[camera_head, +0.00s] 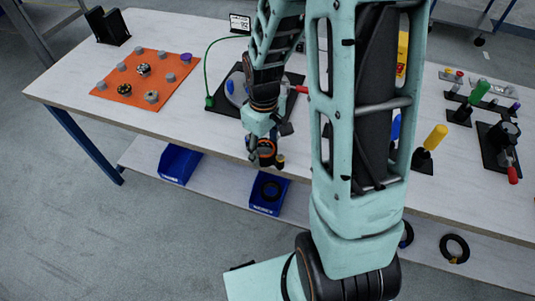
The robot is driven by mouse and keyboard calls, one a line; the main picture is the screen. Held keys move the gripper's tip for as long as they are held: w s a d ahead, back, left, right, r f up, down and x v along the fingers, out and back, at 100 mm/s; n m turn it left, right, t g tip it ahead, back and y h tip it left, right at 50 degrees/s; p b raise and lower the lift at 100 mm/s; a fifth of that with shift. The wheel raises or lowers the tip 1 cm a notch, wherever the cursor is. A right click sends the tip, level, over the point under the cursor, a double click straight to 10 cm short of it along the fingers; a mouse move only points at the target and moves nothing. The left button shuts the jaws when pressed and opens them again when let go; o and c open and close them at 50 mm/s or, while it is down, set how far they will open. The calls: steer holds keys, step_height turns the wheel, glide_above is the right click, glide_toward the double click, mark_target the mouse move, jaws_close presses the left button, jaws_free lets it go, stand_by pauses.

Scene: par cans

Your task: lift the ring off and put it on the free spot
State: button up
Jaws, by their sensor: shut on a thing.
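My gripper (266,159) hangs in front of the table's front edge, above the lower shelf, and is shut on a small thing. A dark round piece with an orange edge shows between its fingers, but it is too small to tell whether this is the ring. A black ring (455,249) lies on the lower shelf at the right. A third (407,235) is partly hidden by my arm. I cannot tell which place is the free spot.
An orange board (118,92) with several pegs and round pieces lies on the table (190,110) at the left. A black plate (222,108) with a green cable stands behind my gripper. Handled fixtures (497,150) crowd the right. Another blue bin (180,164) sits on the shelf.

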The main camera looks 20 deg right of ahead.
steer(key=shift+r+p, duration=2.25)
steer(key=shift+r, duration=0.7)
steer(key=shift+r, duration=0.1)
steer(key=shift+r+p, duration=1.2)
steer(key=shift+r, duration=0.2)
steer(key=shift+p, duration=0.3)
